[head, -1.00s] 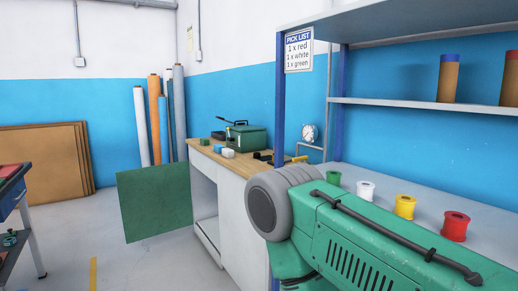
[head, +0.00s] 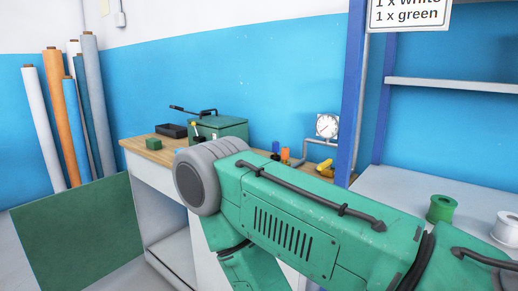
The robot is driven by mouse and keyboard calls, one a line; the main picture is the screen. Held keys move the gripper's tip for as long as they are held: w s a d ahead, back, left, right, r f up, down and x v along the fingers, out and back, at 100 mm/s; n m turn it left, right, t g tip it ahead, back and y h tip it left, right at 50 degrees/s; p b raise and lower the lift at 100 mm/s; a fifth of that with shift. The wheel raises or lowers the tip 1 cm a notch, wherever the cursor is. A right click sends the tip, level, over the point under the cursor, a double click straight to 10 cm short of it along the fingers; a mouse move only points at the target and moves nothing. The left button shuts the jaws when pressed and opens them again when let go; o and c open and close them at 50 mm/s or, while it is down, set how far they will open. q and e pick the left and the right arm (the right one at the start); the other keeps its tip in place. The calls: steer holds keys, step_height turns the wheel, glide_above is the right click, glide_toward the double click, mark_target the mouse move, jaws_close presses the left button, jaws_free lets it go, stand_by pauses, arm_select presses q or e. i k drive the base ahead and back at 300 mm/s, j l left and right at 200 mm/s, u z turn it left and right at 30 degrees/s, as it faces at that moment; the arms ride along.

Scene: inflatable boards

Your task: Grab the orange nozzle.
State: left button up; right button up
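A small orange piece, which looks like the orange nozzle (head: 285,154), stands on the wooden top of the workbench in the head view. It is beside a small blue piece (head: 275,147) and left of a yellow piece (head: 325,165). Its lower part is partly hidden behind a large green body part of mine that crosses the lower middle of the picture. Neither of my grippers is in view.
The workbench (head: 150,179) also holds a green toolbox (head: 222,129), a dark tray (head: 172,130) and a green block (head: 154,143). A pressure gauge (head: 327,125) on pipes and a blue shelf post (head: 350,90) stand right. A green spool (head: 441,208) sits on the right-hand surface.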

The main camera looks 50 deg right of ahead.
mark_target(285, 151)
steer(key=i+z, duration=0.1)
steer(key=i, duration=0.9)
steer(key=i+j, duration=0.15)
steer(key=i, duration=0.8)
steer(key=i+z, duration=0.25)
steer(key=z, duration=0.15)
steer(key=i+z, duration=0.2)
steer(key=z, duration=0.15)
steer(key=i+j+z, duration=0.15)
steer(key=z, duration=0.25)
steer(key=i+j+z, duration=0.2)
steer(key=z, duration=0.15)
steer(key=i, duration=0.1)
